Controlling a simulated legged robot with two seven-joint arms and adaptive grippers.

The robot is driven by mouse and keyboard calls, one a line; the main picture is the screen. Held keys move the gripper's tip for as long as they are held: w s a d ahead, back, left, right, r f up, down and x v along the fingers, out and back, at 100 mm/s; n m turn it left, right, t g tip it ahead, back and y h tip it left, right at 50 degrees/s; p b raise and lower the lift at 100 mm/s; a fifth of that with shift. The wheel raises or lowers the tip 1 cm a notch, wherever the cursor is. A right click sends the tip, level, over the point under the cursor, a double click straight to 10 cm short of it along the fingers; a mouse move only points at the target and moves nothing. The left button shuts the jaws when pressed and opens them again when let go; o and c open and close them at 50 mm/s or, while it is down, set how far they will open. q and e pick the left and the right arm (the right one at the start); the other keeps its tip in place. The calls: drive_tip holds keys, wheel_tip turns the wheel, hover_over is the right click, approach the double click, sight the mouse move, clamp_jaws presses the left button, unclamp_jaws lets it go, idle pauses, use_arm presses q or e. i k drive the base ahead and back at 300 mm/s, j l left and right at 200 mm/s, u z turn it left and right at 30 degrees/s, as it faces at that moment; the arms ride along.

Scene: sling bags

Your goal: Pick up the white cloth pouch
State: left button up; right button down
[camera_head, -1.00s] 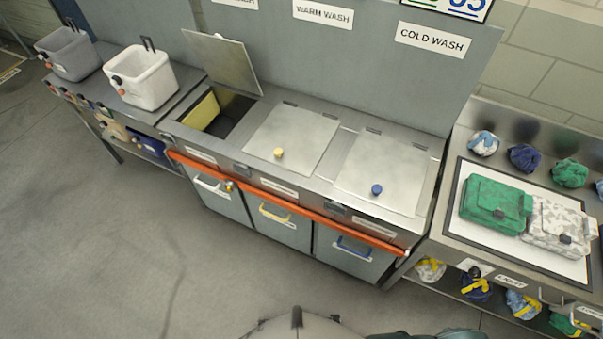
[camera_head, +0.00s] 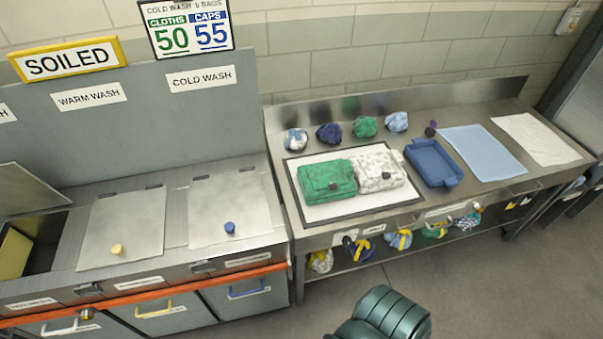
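A white pouch with grey patches (camera_head: 376,165) lies on a white mat with a dark border (camera_head: 345,208) on the steel counter. A dark clasp shows on its front. A green pouch of similar shape (camera_head: 322,182) lies against its left side. Neither of my grippers is in view. Only a dark green rounded part of my own body shows at the bottom edge.
A blue tray-like pouch (camera_head: 433,162), a light blue cloth (camera_head: 482,150) and a white cloth (camera_head: 536,138) lie to the right. Several crumpled bundles (camera_head: 365,127) sit behind the mat. More bundles lie on the shelf below. Wash bins with lids (camera_head: 125,225) stand left.

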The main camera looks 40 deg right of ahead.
sight(366, 186)
drive_tip(key=z, duration=2.15)
drive_tip(key=i+l, duration=0.45)
drive_tip(key=l, duration=0.15)
